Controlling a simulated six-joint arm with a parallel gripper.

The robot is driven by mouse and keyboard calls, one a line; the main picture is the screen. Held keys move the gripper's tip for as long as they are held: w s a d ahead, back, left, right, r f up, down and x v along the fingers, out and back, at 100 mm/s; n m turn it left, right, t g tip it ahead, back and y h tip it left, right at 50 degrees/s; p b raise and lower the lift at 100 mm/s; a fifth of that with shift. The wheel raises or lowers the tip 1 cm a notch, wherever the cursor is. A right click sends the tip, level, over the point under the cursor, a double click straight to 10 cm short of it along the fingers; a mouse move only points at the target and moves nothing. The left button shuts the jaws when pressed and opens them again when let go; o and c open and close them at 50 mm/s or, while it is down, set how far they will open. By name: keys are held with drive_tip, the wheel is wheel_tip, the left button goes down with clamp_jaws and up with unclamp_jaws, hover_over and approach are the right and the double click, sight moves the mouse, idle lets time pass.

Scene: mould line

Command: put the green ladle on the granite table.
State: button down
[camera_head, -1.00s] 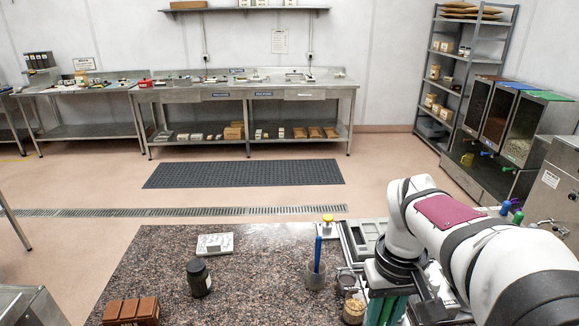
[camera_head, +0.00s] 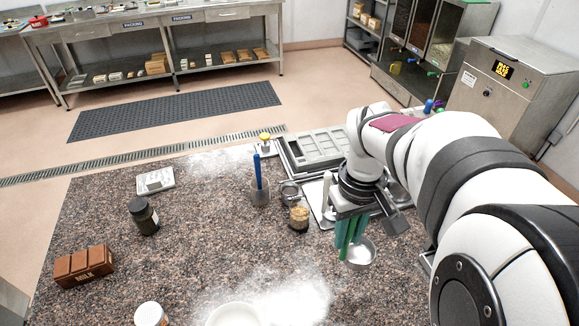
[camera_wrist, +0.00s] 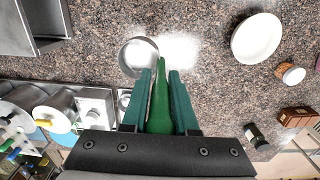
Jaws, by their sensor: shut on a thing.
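My gripper (camera_head: 348,244) has teal fingers, pointing down over the right part of the speckled granite table (camera_head: 205,255). In the wrist view my gripper (camera_wrist: 160,75) is shut on the handle of the green ladle (camera_wrist: 160,108). The ladle's round metal bowl (camera_head: 361,254) sticks out below and to the right of the fingers in the head view. Whether the bowl touches the granite or hangs just above it, I cannot tell. Part of the handle is hidden between the fingers.
A jar of grainy stuff (camera_head: 299,217), a cup with a blue tool (camera_head: 260,190) and a grey mould tray (camera_head: 322,150) stand near the gripper. A dark jar (camera_head: 145,217), brown block (camera_head: 83,267) and white bowl (camera_head: 233,315) are further left. The granite between is mostly clear.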

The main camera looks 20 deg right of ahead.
drive_tip(key=s+d+f, duration=0.3)
drive_tip(key=s+f, duration=0.1)
drive_tip(key=s, duration=0.1)
drive_tip(key=w+a+f, duration=0.7)
drive_tip(key=a+f, duration=0.1)
drive_tip(key=f, duration=0.2)
drive_tip(key=shift+a+f, duration=0.15)
drive_tip(key=shift+f, duration=0.15)
drive_tip(key=shift+w, duration=0.1)
drive_tip(key=c, duration=0.7)
unclamp_jaws()
drive_tip(key=shift+f, duration=0.1)
